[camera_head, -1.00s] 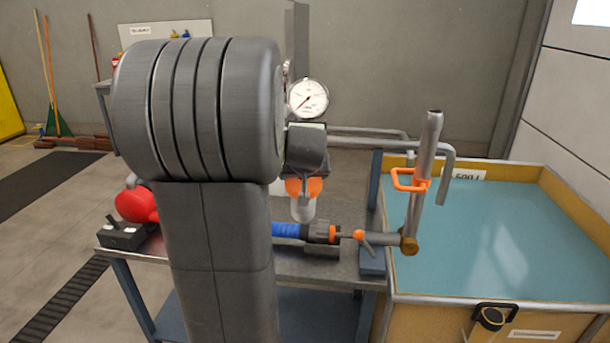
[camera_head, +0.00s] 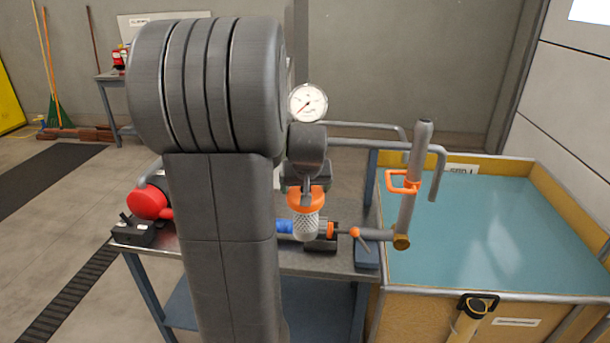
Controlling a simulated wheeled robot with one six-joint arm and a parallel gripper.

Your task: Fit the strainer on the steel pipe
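The strainer (camera_head: 306,222) has an orange collar and a pale mesh basket. It hangs basket down below my gripper (camera_head: 306,190), which appears shut on its orange collar. Arm parts hide most of the fingers. The steel pipe (camera_head: 413,170) stands tilted at the tank's left edge, with an orange handle on it and a brass-coloured piece at its lower end. The strainer is left of the pipe and apart from it, in front of the bench equipment.
The bench (camera_head: 290,262) carries a blue hose piece (camera_head: 284,227), an orange valve lever (camera_head: 357,235) and a red part (camera_head: 147,203). The water tank (camera_head: 480,240) fills the right, with a black holder (camera_head: 478,304) on its front wall. A bent pipe (camera_head: 436,175) overhangs the tank.

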